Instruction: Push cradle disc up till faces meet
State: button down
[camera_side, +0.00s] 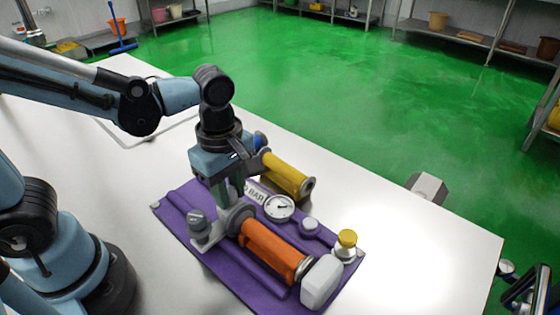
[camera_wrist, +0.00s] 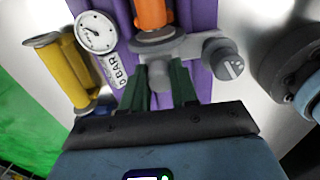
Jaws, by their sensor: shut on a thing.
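A grey cradle disc (camera_side: 238,217) stands at the near-left end of an orange cylinder (camera_side: 272,250) on the purple mat (camera_side: 172,208). My gripper (camera_side: 222,192) reaches down behind the disc. In the wrist view, the green fingers of my gripper (camera_wrist: 157,84) are shut on a grey piece (camera_wrist: 158,76) on the near side of the disc (camera_wrist: 158,46). The orange cylinder (camera_wrist: 153,13) lies just beyond the disc. I cannot tell whether the faces touch. A grey valve with a knob (camera_side: 202,226) joins the disc's side; it also shows in the wrist view (camera_wrist: 224,64).
A yellow cylinder (camera_side: 287,175) lies beside my gripper, close to the round gauge (camera_side: 279,207) and its BAR label.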

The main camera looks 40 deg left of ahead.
jog(key=c, duration=0.9)
grip_release()
jog(key=shift+o, duration=0.2)
notch_tip(320, 180, up, 12)
jog(key=w+a+f+m+t, duration=0.2)
jog(key=a+f+m+t, duration=0.4)
jog(key=m, duration=1.2)
jog(key=shift+w+a+f+t, duration=0.15)
jog(key=shift+a+f+t, duration=0.35)
jog(key=shift+a, duration=0.75)
